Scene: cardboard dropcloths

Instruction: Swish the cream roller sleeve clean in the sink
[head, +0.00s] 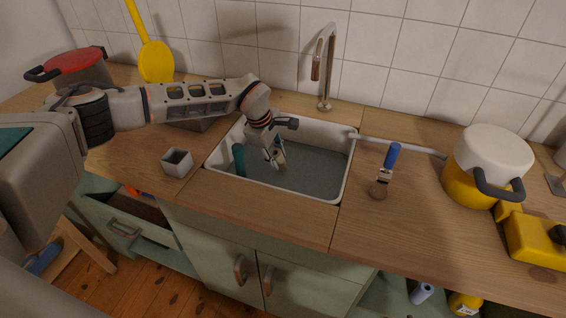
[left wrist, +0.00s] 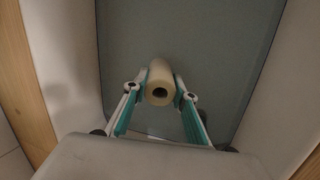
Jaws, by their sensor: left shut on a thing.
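The cream roller sleeve (left wrist: 160,82) is a small hollow cylinder, with its open end facing the camera in the left wrist view. My left gripper (left wrist: 161,94) is shut on it, one finger on each side. In the head view the left gripper (head: 277,155) reaches down into the white sink (head: 350,158), and the sleeve (head: 281,155) is partly hidden by the fingers. The sink holds grey-blue water (head: 310,172). I cannot tell exactly how deep the sleeve sits in it. My right gripper is not in view.
A chrome tap (head: 325,70) stands behind the sink. A teal item (head: 239,160) leans at the sink's left wall. A small grey square cup (head: 177,162) is left of the sink. A blue-handled brush (head: 387,168) and a yellow pot with white top (head: 484,165) are to the right.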

